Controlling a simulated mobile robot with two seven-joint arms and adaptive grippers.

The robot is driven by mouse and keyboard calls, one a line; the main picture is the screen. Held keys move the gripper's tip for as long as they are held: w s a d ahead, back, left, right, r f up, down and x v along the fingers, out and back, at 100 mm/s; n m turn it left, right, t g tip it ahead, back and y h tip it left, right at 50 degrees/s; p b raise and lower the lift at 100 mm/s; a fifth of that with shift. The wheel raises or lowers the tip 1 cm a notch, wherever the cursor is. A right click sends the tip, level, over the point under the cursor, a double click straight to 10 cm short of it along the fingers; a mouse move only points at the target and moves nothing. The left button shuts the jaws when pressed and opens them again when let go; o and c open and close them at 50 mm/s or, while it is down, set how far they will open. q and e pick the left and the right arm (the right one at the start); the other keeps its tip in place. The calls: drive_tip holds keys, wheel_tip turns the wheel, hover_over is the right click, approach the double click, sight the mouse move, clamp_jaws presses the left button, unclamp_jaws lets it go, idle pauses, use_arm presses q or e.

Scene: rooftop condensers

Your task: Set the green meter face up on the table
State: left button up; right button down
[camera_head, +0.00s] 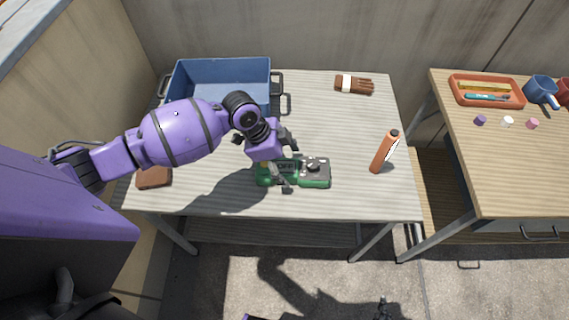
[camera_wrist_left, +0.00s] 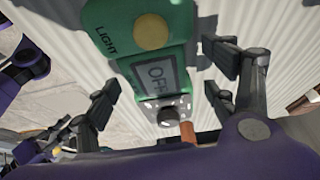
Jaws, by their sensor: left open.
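The green meter (camera_head: 316,174) lies face up on the grey table (camera_head: 230,197), its dial and display facing upward. In the left wrist view the meter (camera_wrist_left: 155,45) shows its display, dark dial and round yellowish spot. My left gripper (camera_head: 287,165) is above the meter, with its fingers open on either side of the body. In the left wrist view this gripper (camera_wrist_left: 165,95) has a clear gap on both sides of the meter. My right gripper (camera_head: 383,309) shows only as a small dark part at the bottom edge; its jaws are unclear.
A blue crate (camera_head: 222,68) stands at the back left, and a brown object (camera_head: 154,177) lies at the left. A wooden table (camera_head: 510,165) stands at the right. The centre back is clear.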

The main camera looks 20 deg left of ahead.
use_arm(q)
drive_tip(key=v, duration=1.1)
drive_tip(key=shift+r, duration=0.4)
drive_tip(key=shift+a, duration=0.15)
idle(1.2)
idle(0.3)
